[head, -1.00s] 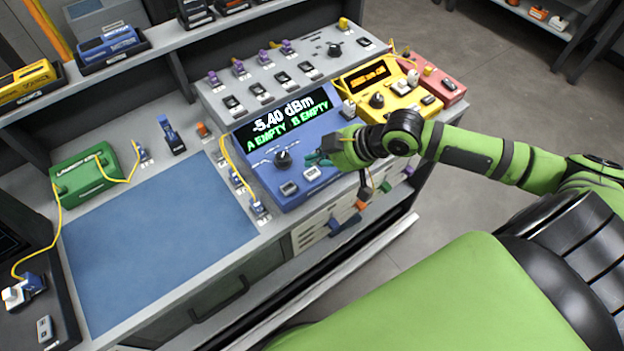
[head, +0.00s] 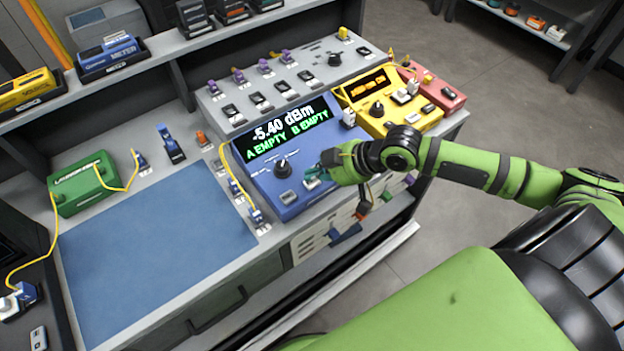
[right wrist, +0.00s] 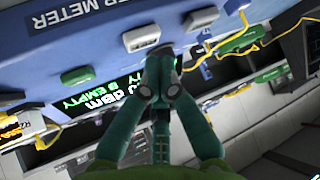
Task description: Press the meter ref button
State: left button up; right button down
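The blue power meter (head: 268,183) sits on the bench, its screen (head: 290,128) reading -5.40 dBm, A EMPTY, B EMPTY. A black dial (head: 282,168) is below the screen. Two pale buttons are on its front part, a left button (head: 288,197) and a right button (head: 311,184); I cannot read which is ref. My right gripper (head: 318,173) is over the right button and partly covers it. In the right wrist view its green fingertips (right wrist: 159,77) are together, empty, close to a pale button (right wrist: 141,35); contact cannot be told. My left gripper is out of view.
A yellow unit (head: 376,103) and a red unit (head: 445,95) stand right of the meter. A grey switch panel (head: 222,108) is behind it. A blue mat (head: 150,245) and a green box (head: 82,184) with a yellow fibre are at left.

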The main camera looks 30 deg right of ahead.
aim_at(315, 184)
jog(key=shift+f, duration=0.1)
dwell(0.6)
jog(key=shift+f, duration=0.35)
jog(key=shift+f, duration=0.45)
dwell(0.5)
dwell(0.3)
jog(key=shift+r+p, duration=0.9)
jog(key=shift+p, duration=0.05)
notch_tip(315, 184, up, 5)
jog(key=p, duration=0.5)
